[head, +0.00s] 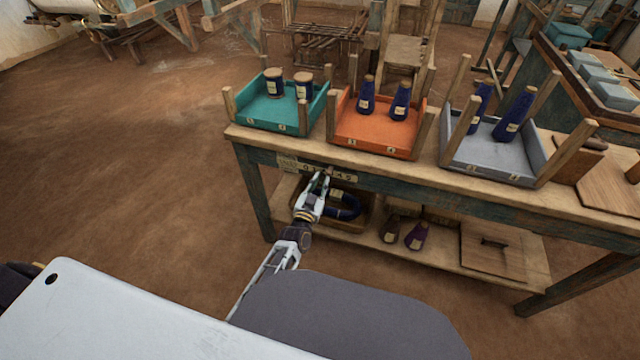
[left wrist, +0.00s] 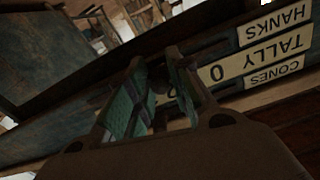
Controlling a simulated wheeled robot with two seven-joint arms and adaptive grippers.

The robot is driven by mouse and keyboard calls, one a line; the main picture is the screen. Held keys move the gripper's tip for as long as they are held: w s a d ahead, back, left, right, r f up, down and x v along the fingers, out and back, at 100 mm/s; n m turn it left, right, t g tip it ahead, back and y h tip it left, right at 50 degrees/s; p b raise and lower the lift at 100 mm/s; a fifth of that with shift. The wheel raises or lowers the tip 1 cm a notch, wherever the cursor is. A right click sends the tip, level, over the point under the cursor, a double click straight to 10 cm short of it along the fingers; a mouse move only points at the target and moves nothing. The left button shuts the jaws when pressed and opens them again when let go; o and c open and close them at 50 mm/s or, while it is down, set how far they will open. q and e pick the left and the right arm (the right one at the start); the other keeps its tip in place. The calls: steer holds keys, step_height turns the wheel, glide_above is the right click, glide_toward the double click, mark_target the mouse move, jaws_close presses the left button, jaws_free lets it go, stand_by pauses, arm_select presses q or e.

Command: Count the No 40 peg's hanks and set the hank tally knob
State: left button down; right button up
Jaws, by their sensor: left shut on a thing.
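My left gripper (head: 323,177) reaches the tally plate (head: 345,175) on the bench's front rail. In the left wrist view, its two fingers (left wrist: 158,85) are closed around a small dark tally knob, mostly hidden between them. The plate (left wrist: 240,65) appears upside down there, with HANKS, TALLY and CONES labels, a 0, and dark slots along it. The fingers cover most other numbers. I cannot tell from the picture which slot the knob sits in. A dark blue hank (head: 347,208) shows behind the gripper on the lower shelf. No peg marked No 40 is readable. My right gripper is not in view.
The floor to the left is clear.

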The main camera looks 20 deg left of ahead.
arm_select(q)
steer(key=c, duration=1.4)
jaws_free()
steer(key=shift+s, duration=0.15)
steer(key=shift+s+a, duration=0.15)
steer(key=shift+s, duration=2.8)
steer(key=shift+s+a, duration=0.1)
steer(key=shift+s, duration=2.8)
